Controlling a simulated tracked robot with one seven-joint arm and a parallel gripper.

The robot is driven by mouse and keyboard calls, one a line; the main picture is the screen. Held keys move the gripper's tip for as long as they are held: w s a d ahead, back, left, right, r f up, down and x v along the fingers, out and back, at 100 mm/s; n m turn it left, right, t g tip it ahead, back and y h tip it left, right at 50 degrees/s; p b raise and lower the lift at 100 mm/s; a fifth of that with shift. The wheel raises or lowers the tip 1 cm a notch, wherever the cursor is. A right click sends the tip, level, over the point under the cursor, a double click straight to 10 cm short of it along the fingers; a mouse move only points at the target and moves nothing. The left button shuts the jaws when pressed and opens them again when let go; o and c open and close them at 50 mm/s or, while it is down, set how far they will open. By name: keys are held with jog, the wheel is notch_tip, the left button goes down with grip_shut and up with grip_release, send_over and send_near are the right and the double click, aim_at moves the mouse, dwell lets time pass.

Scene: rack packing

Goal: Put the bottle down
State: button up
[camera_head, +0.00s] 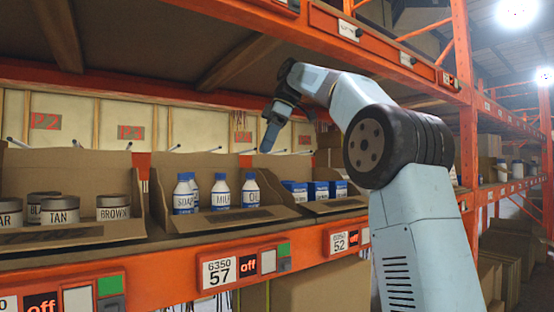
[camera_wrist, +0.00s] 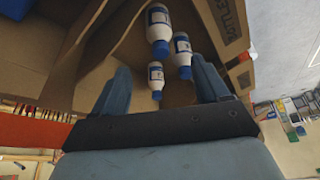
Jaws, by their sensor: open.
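White bottles with blue caps stand in an open cardboard box on the shelf in the head view: a soap bottle (camera_head: 183,196), a milk bottle (camera_head: 220,194) and an oil bottle (camera_head: 250,192). My gripper (camera_head: 267,148) is above and to the right of the oil bottle, fingers pointing down. In the wrist view, my gripper (camera_wrist: 160,66) is open and holds nothing. Three bottles show beyond and between its fingers: an upper one (camera_wrist: 159,22), a right one (camera_wrist: 182,50) and a lower one (camera_wrist: 156,78).
The bottles' cardboard box (camera_head: 215,216) has low front and side walls. A box of jars (camera_head: 60,209) stands to its left, and a box of blue-and-white packs (camera_head: 318,190) to its right. An orange shelf beam (camera_head: 150,285) runs below, and a shelf deck is overhead.

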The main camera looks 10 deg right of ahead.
jog(key=s+f+m+h, duration=0.1)
jog(key=s+f+m, duration=0.1)
jog(key=s+f, duration=0.1)
jog(key=s+f+m+t, duration=0.1)
jog(key=s+f+m, duration=0.1)
jog(key=s+m, duration=0.1)
jog(key=s+f+m+t+h, duration=0.1)
jog(key=s+f+m, duration=0.1)
jog(key=s, duration=0.3)
jog(key=shift+s+d+f+m+h, duration=0.15)
jog(key=shift+s+d+f, duration=0.05)
jog(key=shift+f, duration=0.2)
jog(key=shift+s+d+f+m+h, duration=0.15)
jog(key=shift+f, duration=0.25)
jog(key=s+d+f+m+t+h, duration=0.1)
jog(key=s+d+f+m, duration=0.3)
jog(key=s+f, duration=0.6)
jog(key=s+d+f+m+t+h, duration=0.1)
jog(key=s+d+f+m, duration=0.3)
jog(key=s+f, duration=0.6)
notch_tip(320, 180, down, 5)
jog(key=shift+s+d+m+t, duration=0.25)
jog(key=shift+d+m+t, duration=0.15)
jog(key=shift+m+t, duration=0.3)
jog(key=shift+w, duration=0.1)
